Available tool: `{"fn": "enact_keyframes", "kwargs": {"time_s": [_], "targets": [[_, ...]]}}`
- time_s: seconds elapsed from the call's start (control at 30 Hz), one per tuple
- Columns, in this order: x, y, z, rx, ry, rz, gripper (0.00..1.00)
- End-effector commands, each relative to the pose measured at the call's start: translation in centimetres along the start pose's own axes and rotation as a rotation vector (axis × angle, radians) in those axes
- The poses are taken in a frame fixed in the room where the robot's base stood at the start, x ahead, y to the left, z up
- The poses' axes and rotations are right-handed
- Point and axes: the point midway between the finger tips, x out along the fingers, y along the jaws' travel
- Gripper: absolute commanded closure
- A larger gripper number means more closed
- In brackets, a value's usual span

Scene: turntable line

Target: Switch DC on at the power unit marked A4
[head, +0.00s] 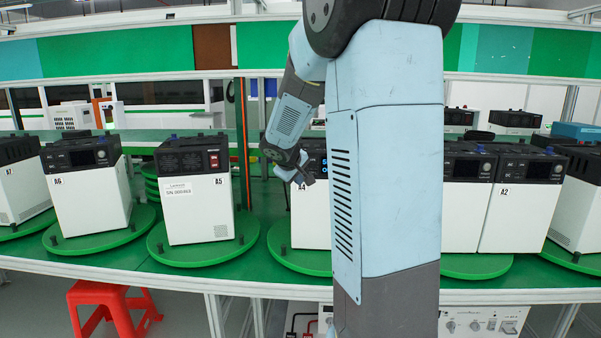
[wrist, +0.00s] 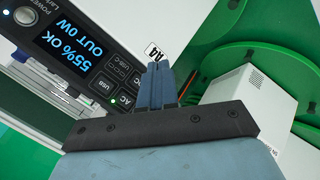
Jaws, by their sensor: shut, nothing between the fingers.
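The power unit marked A4 (head: 308,225) stands on a green turntable, partly hidden behind my arm in the head view. In the wrist view its dark front panel (wrist: 75,60) appears tilted, with a lit blue display reading 55% OK, OUT 0W. USB and AC labels show, with a small green light by them, and a lit round power button sits at the upper left. The A4 label (wrist: 154,52) is just beyond my fingertips. My gripper (wrist: 158,72) is shut and empty, in front of the panel's edge near the AC marking. I cannot make out the DC button; contact is unclear.
Unit A5 (head: 197,205) stands to the left on its own turntable (head: 190,253), with A6 (head: 88,195) farther left. Unit A2 (head: 520,215) is to the right. A shelf edge runs behind. A red stool (head: 100,293) is below the bench.

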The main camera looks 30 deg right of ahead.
Motion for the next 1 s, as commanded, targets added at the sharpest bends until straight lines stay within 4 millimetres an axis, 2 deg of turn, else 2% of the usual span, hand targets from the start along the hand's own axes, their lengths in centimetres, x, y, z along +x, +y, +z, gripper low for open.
{"fn": "enact_keyframes", "kwargs": {"time_s": [0.4, 1.0], "targets": [[3.2, 2.3, -2.2, 0.0, -0.002, 0.001, 1.0], [3.9, 2.8, -2.8, -0.001, 0.0, 0.0, 1.0]]}}
